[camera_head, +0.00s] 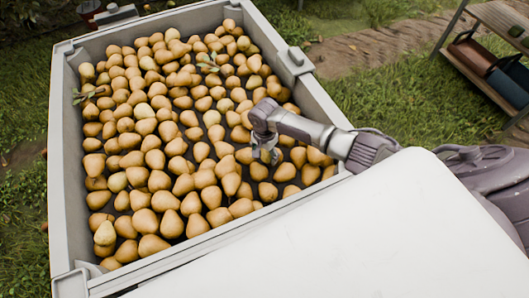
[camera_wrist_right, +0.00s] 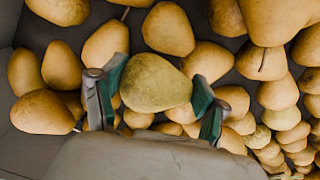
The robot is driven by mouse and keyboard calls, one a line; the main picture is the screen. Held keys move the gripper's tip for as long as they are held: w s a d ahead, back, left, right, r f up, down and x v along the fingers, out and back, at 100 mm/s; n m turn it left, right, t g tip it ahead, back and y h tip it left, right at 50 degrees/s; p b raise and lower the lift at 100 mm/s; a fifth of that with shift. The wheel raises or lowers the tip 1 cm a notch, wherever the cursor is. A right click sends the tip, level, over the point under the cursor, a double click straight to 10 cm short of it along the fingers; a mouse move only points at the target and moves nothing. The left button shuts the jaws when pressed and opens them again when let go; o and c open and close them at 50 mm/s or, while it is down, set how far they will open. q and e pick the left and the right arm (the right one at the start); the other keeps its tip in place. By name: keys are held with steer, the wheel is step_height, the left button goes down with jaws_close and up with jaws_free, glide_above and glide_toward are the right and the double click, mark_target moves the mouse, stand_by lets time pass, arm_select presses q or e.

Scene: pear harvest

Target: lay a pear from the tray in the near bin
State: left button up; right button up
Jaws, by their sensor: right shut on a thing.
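A large grey tray (camera_head: 62,165) full of yellow-brown pears (camera_head: 160,180) fills the left and middle of the head view. My right gripper (camera_head: 267,156) reaches into its right side, low among the pears. In the right wrist view its two green-padded fingers are shut on a yellow-green pear (camera_wrist_right: 155,82), with one finger on each side of it. Other pears lie close around and under the held pear. In the head view the held pear is mostly hidden by the gripper. My left gripper is not in view.
At the upper right a wooden shelf (camera_head: 501,22) carries a red-brown bin (camera_head: 472,53) and dark bins (camera_head: 508,84) beside it. Grass and a dirt path lie between tray and shelf. The tray's raised wall stands between my gripper and the shelf.

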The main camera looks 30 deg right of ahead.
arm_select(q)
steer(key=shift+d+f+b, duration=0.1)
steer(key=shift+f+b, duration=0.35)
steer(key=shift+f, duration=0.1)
arm_select(e)
steer(key=shift+f, duration=0.85)
steer(key=o, duration=1.2)
steer(key=shift+o, duration=0.2)
steer(key=shift+r, duration=0.2)
step_height(320, 180, up, 8)
steer(key=shift+f, duration=0.1)
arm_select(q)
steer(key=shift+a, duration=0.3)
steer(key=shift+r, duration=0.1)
